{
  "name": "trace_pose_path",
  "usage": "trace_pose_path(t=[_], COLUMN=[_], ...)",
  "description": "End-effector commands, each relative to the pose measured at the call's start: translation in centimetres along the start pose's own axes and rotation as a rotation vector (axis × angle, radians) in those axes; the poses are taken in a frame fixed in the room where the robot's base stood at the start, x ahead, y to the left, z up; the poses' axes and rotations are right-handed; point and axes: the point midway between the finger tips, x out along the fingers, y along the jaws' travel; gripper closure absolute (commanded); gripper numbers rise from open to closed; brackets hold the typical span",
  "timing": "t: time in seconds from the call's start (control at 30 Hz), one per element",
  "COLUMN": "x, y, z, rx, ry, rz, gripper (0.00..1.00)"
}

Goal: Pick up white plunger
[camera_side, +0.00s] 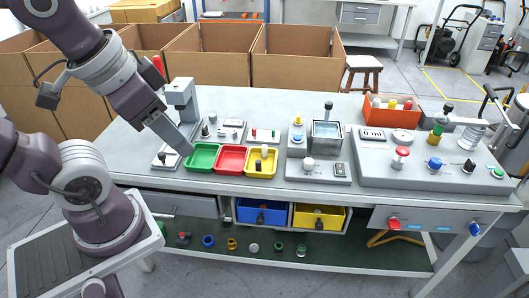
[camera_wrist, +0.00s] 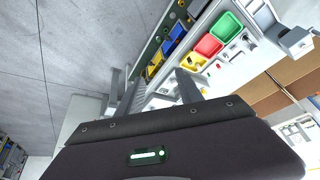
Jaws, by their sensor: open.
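My gripper (camera_side: 184,148) hangs over the left part of the bench, just left of the green tray. In the wrist view its two fingers (camera_wrist: 150,86) are spread apart with nothing between them. I cannot tell for certain which part is the white plunger. A white-topped knob (camera_side: 309,163) stands upright on the grey unit in front of the metal tank, well to the right of my gripper. Small pale pieces (camera_side: 264,151) also sit in the yellow tray (camera_side: 252,170). Another white piece (camera_side: 376,102) is in the orange bin (camera_side: 372,118).
Green (camera_side: 202,157) and red (camera_side: 231,159) trays lie beside the yellow one. A grey stand (camera_side: 181,97) rises behind my gripper. The metal tank (camera_side: 326,137) and a large grey panel (camera_side: 430,180) with knobs fill the right. Blue and yellow bins sit below. Cardboard boxes stand behind.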

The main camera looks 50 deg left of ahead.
Motion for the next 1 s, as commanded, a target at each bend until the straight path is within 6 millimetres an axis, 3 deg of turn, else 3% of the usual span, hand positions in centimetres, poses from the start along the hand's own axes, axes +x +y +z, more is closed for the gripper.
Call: trace_pose_path(t=[0.13, 0.23, 0.3, 0.43, 0.5, 0.6, 0.7, 0.8, 0.9, 1.0], x=[4.3, 7.1, 9.1, 14.0, 17.6, 24.0, 30.3, 34.8, 36.9, 38.0], y=[-5.8, -10.8, -14.0, -17.8, -18.4, -17.4, -15.1, -13.1, -12.1, -12.4], z=[0.8, 0.0, -1.5, -6.2, -9.0, -12.2, -13.4, -13.0, -12.6, -12.9], rx=[0.233, 0.481, 0.680, 1.105, 1.361, 1.736, 2.055, 2.267, 2.367, 2.386], ry=[-0.299, -0.501, -0.614, -0.757, -0.792, -0.785, -0.727, -0.662, -0.624, -0.614], rz=[-0.221, -0.414, -0.543, -0.756, -0.847, -0.928, -0.946, -0.928, -0.908, -0.905], gripper=[0.57, 0.57, 0.57, 0.57, 0.57, 0.57, 0.57, 0.57, 0.57, 0.57])
